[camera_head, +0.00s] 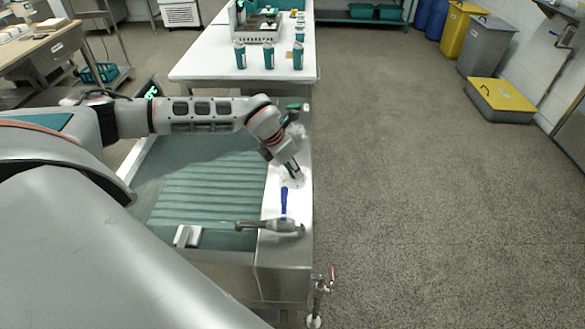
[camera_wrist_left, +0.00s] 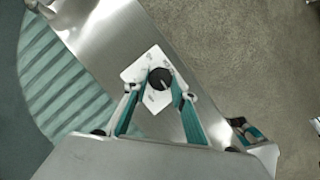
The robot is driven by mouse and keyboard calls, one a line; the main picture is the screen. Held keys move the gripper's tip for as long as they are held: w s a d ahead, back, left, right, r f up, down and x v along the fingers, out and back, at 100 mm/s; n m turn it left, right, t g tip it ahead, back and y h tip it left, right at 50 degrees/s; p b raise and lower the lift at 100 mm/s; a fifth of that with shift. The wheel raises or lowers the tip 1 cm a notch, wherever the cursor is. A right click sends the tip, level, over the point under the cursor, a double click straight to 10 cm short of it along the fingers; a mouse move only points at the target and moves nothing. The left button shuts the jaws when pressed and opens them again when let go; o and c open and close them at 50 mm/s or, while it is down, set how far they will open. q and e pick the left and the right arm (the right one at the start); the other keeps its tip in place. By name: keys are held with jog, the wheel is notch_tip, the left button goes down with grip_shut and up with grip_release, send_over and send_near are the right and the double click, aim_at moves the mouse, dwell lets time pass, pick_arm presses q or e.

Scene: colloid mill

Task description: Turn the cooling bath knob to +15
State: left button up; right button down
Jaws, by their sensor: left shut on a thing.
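The cooling bath is a steel tank with a teal ribbed inside (camera_head: 200,190) and a broad metal rim. In the left wrist view the round black knob (camera_wrist_left: 160,79) sits on a white dial plate (camera_wrist_left: 133,73) on that rim. The plate's marks are too small to read, so I cannot tell the setting. My left gripper (camera_head: 292,174) reaches down to the rim from above. In the wrist view its teal-padded fingers (camera_wrist_left: 160,91) are shut on the knob, one on each side. In the head view the gripper hides the knob. My right gripper is out of view.
A tap with a blue lever (camera_head: 284,201) stands on the rim near the gripper. A small dark display with green digits (camera_head: 153,91) is behind my left arm. A white table (camera_head: 215,70) with teal-banded bottles stands beyond.

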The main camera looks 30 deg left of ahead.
pick_arm(q)
jog(key=m+h, duration=0.1)
jog(key=m, duration=0.2)
jog(key=shift+a, duration=0.15)
jog(key=m+g+h, duration=0.1)
jog(key=m, duration=0.2)
jog(key=shift+w, duration=0.15)
jog(key=m+g, duration=0.1)
jog(key=m, duration=0.1)
jog(key=m+b, duration=0.1)
jog(key=m, duration=0.1)
jog(key=shift+w+a+m+g+h, duration=0.15)
jog(key=shift+m+g+h, duration=0.25)
jog(key=o, duration=1.1)
jog(key=v, duration=1.2)
